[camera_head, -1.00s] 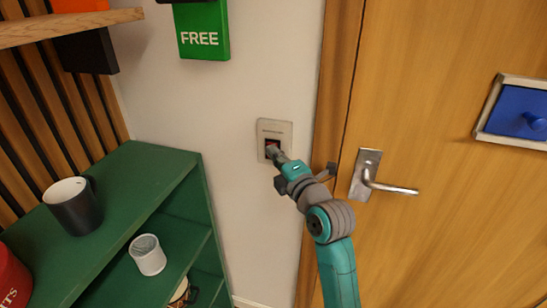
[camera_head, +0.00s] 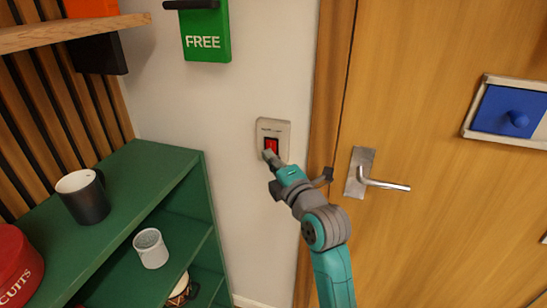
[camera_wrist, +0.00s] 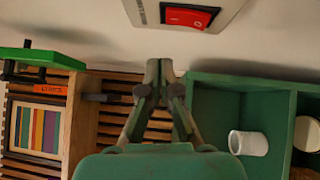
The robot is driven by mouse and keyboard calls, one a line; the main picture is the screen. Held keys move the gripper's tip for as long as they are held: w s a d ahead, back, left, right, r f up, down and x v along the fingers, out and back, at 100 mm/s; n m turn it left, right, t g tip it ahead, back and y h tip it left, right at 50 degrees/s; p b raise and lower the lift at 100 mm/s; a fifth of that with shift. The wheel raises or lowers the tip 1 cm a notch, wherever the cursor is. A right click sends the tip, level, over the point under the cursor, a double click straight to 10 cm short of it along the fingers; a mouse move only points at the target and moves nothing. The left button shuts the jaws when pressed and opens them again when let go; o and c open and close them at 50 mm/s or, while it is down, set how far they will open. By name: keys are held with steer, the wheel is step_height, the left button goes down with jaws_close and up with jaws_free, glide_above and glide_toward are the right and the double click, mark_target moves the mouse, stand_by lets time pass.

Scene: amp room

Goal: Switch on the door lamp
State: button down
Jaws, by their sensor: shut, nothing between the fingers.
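A wall switch with a red rocker (camera_head: 271,145) sits in a pale plate (camera_head: 283,129) on the white wall, left of the door frame. The rocker looks bright red, and the plate's small lettering is too small to read. In the wrist view the red rocker (camera_wrist: 188,16) is at the top edge. My gripper (camera_head: 268,156) is shut and empty, its tips at the lower left of the rocker in the head view. In the wrist view my gripper (camera_wrist: 159,65) looks apart from the plate. No lamp is clearly identifiable.
A wooden door with a metal handle (camera_head: 380,184) is at right. A green FREE sign (camera_head: 205,35) hangs above left. A green shelf (camera_head: 150,165) at left holds a dark mug (camera_head: 86,200), a red tin (camera_head: 15,265) and a white cup (camera_head: 150,250).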

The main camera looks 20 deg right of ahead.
steer(key=s+d, duration=0.1)
steer(key=s, duration=0.7)
steer(key=shift+s+d+r, duration=0.25)
steer(key=shift+r, duration=0.05)
steer(key=s+f+m+g+h, duration=0.1)
steer(key=s+f+m, duration=0.6)
steer(key=f, duration=0.4)
steer(key=s+f+m+g+h, duration=0.15)
steer(key=s+f+m, duration=0.25)
steer(key=s+f, duration=0.6)
steer(key=s+f+m, duration=0.1)
steer(key=s+m, duration=0.2)
steer(key=s, duration=0.6)
steer(key=s+f+m+g, duration=0.1)
steer(key=s+f+m, duration=0.1)
steer(key=s, duration=0.6)
steer(key=s+a+f+m, duration=0.1)
steer(key=s+m, duration=0.3)
steer(key=s, duration=0.5)
steer(key=shift+s+f+m, duration=0.35)
steer(key=shift+f+m, duration=0.05)
steer(key=shift+f, duration=0.05)
steer(key=shift+g+h, duration=0.25)
